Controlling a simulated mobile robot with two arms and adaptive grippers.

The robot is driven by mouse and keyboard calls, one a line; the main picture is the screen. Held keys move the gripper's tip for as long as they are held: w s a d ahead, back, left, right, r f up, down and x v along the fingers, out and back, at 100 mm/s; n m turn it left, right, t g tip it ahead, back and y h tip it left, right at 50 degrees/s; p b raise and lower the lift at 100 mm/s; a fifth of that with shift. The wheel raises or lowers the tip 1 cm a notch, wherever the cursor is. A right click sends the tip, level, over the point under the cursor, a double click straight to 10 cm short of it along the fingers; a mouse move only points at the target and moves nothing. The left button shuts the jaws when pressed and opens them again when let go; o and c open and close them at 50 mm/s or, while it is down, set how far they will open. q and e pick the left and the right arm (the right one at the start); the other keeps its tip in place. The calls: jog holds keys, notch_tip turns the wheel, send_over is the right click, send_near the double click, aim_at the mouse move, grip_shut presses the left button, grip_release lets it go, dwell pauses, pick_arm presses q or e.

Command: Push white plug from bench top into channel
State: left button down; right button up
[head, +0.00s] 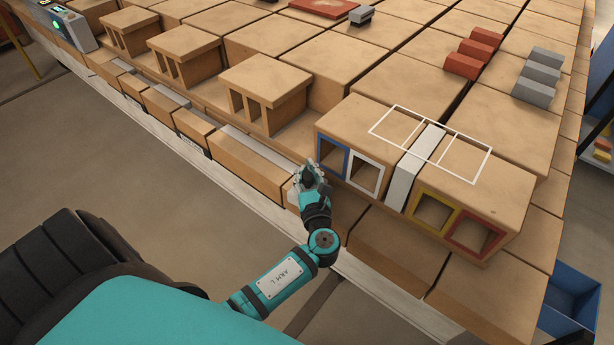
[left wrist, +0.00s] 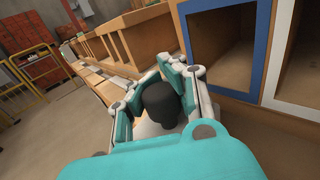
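The white-framed channel (head: 366,172) opens in the bench's front face, right of the blue-framed one (head: 331,157); the wrist view shows the white frame (left wrist: 275,75) at the right edge. My left gripper (head: 309,173) is in front of the blue-framed opening and to its left. In the left wrist view, a dark rounded knob (left wrist: 160,104) shows between the fingers; whether they press on it I cannot tell. A pale surface (left wrist: 148,130) shows under it, and a pale patch (head: 291,194) beside the gripper; I cannot tell whether this is the white plug. My right gripper is out of view.
Yellow-framed (head: 433,212) and red-framed (head: 474,235) openings are farther right, past a white upright slab (head: 412,168). Red blocks (head: 472,54) and grey blocks (head: 538,77) stand on the bench top. A blue bin (head: 572,305) is at lower right.

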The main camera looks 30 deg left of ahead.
pick_arm(q)
jog(key=r+b+v, duration=0.1)
jog(key=r+v, duration=0.1)
jog(key=v, duration=1.4)
jog(key=s+d+r+m+t+h+p, duration=0.25)
jog(key=r+m+t+h, duration=0.25)
jog(key=r+m+h, duration=0.6)
notch_tip(320, 180, down, 11)
jog(key=w+a+n+g+y+b, duration=0.2)
jog(key=n+g+y, duration=0.3)
jog(key=n+y, duration=0.6)
jog(key=shift+w+a+b, duration=0.15)
jog(key=shift+a+b, duration=0.15)
jog(key=shift+a+r, duration=0.1)
